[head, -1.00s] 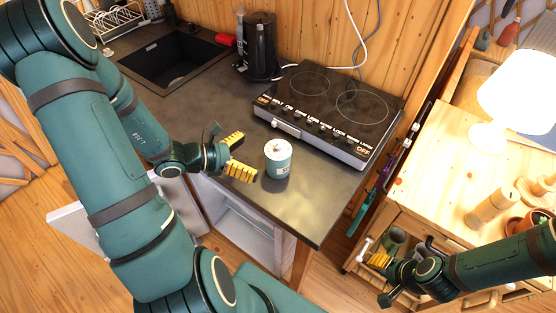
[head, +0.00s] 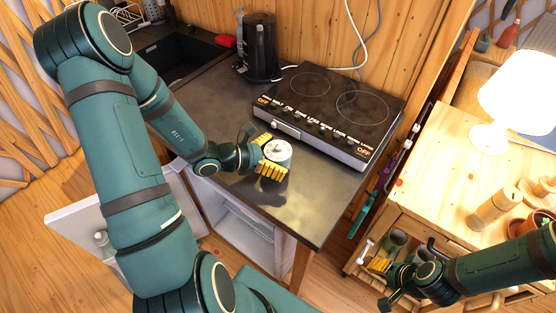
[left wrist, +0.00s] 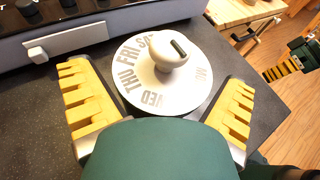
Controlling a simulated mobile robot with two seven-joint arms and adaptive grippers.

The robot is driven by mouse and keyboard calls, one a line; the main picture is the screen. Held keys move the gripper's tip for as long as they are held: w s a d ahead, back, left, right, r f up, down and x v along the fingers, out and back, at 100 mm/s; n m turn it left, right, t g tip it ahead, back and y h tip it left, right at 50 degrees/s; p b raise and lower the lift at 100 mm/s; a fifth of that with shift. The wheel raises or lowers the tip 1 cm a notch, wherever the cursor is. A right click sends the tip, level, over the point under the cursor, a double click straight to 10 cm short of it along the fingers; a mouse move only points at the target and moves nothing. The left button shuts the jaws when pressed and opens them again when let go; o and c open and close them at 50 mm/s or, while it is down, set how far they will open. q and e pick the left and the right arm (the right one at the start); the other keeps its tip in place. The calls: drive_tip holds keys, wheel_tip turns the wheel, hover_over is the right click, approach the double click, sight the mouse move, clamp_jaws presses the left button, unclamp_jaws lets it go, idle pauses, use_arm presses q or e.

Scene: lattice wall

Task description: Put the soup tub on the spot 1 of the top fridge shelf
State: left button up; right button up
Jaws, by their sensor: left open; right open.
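The soup tub (head: 278,151) stands upright near the front edge of the dark counter. Its white lid (left wrist: 165,75) carries printed day names and a round knob. My left gripper (head: 268,155) is open, with its yellow fingers on either side of the tub; the left wrist view shows one finger left and one right of the lid. Whether they touch the tub cannot be told. The fridge (head: 243,232) is under the counter with its white door (head: 75,222) open to the left; its shelf spots cannot be made out. My right gripper (head: 381,281) is open and empty at lower right.
A black hob (head: 330,105) lies behind the tub, with a kettle (head: 259,48) and sink (head: 180,58) to the left. A wooden side table (head: 440,170) with a lamp (head: 515,90) stands right. The counter right of the tub is clear.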

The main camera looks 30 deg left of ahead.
use_arm(q)
drive_tip(key=c, duration=1.2)
